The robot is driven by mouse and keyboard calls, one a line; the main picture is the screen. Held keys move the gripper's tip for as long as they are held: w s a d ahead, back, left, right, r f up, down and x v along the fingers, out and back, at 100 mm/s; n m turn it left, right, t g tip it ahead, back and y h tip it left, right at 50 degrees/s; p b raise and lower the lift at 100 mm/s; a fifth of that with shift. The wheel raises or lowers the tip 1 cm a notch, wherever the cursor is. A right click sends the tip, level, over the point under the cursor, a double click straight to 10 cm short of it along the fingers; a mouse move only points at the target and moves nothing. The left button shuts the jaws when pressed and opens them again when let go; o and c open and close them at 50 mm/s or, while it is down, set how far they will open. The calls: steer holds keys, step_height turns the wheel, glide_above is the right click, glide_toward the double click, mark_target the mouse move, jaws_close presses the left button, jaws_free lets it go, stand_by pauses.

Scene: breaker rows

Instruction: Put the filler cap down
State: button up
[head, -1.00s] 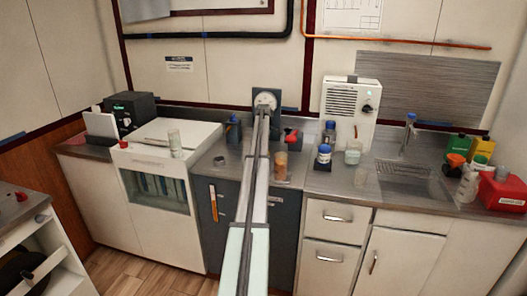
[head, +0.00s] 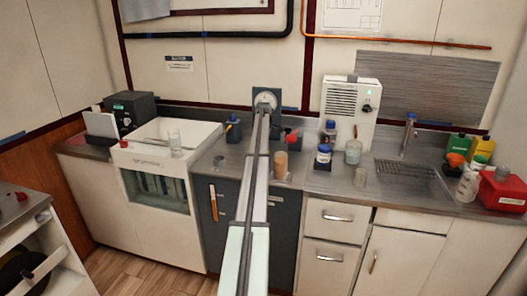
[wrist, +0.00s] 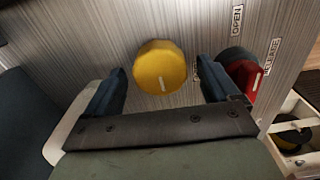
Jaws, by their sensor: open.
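In the wrist view a round yellow cap (wrist: 160,67) with a short white mark lies against a brushed metal surface. My gripper (wrist: 163,90) is open, with a dark finger on each side of the yellow cap and a visible gap to both. Nothing is held between the fingers. I cannot make out the fingertips in the head view.
A red knob (wrist: 243,76) marked RELEASE sits just right of my right finger; an OPEN label is above it. In the head view the counter holds a glass jar (head: 353,152), a beaker (head: 175,140) and a red can (head: 502,189) near the sink (head: 408,170).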

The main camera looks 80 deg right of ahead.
step_height(320, 180, up, 12)
steer(key=shift+f, duration=0.25)
